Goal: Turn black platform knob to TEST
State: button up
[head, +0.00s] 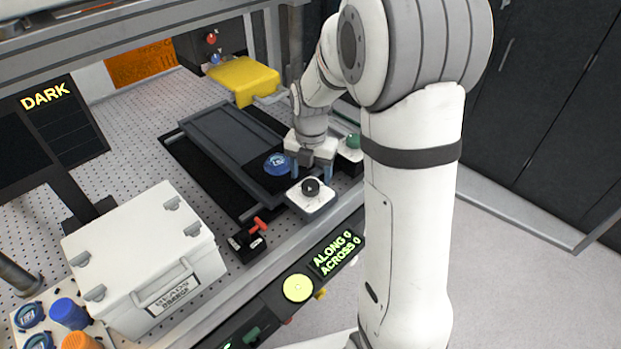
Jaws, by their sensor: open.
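The black platform knob (310,187) is a round black dial with a small light mark on top. It sits on a white square block (318,203) at the front right corner of the dark platform. Any TEST label is too small to make out. I cannot tell whether a finger touches the knob or block.
A blue round cap (277,163) lies on the dark platform (225,140) left of my gripper. A red-handled switch (259,226) is front left. A green dome (352,141) stands close right. A white case (140,255) fills the left front; a display (337,252) reads ALONG 0, ACROSS 0.

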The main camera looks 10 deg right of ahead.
aim_at(311, 184)
jog(key=shift+f, duration=1.6)
jog(key=shift+c, duration=0.4)
jog(key=c, duration=0.9)
